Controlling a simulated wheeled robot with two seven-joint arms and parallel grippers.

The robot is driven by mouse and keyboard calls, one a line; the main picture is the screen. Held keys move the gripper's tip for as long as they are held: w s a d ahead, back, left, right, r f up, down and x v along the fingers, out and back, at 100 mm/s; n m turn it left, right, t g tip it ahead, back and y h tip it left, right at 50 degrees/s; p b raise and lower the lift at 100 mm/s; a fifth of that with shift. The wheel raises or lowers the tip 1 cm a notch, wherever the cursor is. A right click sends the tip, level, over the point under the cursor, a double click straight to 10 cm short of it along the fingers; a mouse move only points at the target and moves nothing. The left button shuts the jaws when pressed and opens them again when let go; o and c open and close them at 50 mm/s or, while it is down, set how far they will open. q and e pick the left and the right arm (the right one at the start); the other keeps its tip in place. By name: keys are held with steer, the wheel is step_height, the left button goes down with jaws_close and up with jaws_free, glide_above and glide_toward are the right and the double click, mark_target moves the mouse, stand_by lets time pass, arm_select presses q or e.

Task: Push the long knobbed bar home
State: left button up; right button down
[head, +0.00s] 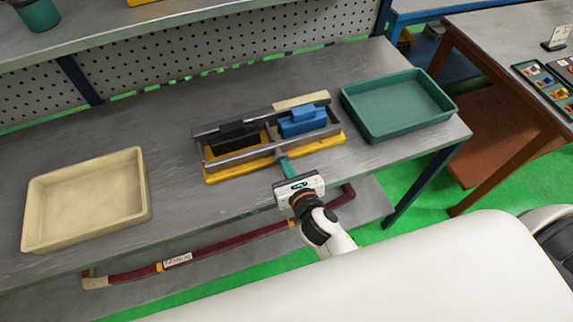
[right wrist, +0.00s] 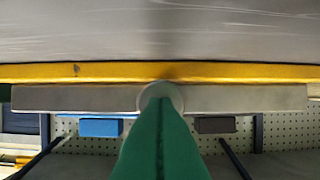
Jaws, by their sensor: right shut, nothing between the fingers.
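The long knobbed bar (head: 235,159) is grey and lies along the near side of a yellow-based fixture (head: 240,174). Its round knob shows mid-bar in the right wrist view (right wrist: 178,92). My right gripper (head: 284,160) comes from the near side, its green fingers shut and empty, tips in line with the knob. In the right wrist view the fingertips (right wrist: 160,104) cover most of the knob; I cannot tell whether they touch it. A black block (head: 233,136) and a blue block (head: 302,121) sit in the fixture behind the bar. My left gripper is not in view.
A cream tray (head: 145,190) stands at the left of the grey table (head: 130,115), a green tray (head: 440,116) at the right. A pegboard (head: 200,50) and shelf are behind. The table between the cream tray and the fixture is clear.

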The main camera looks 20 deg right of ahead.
mark_target(278, 153)
steer(key=shift+w+r+p, duration=0.15)
steer(key=shift+w+p, duration=0.35)
steer(key=shift+w, duration=0.55)
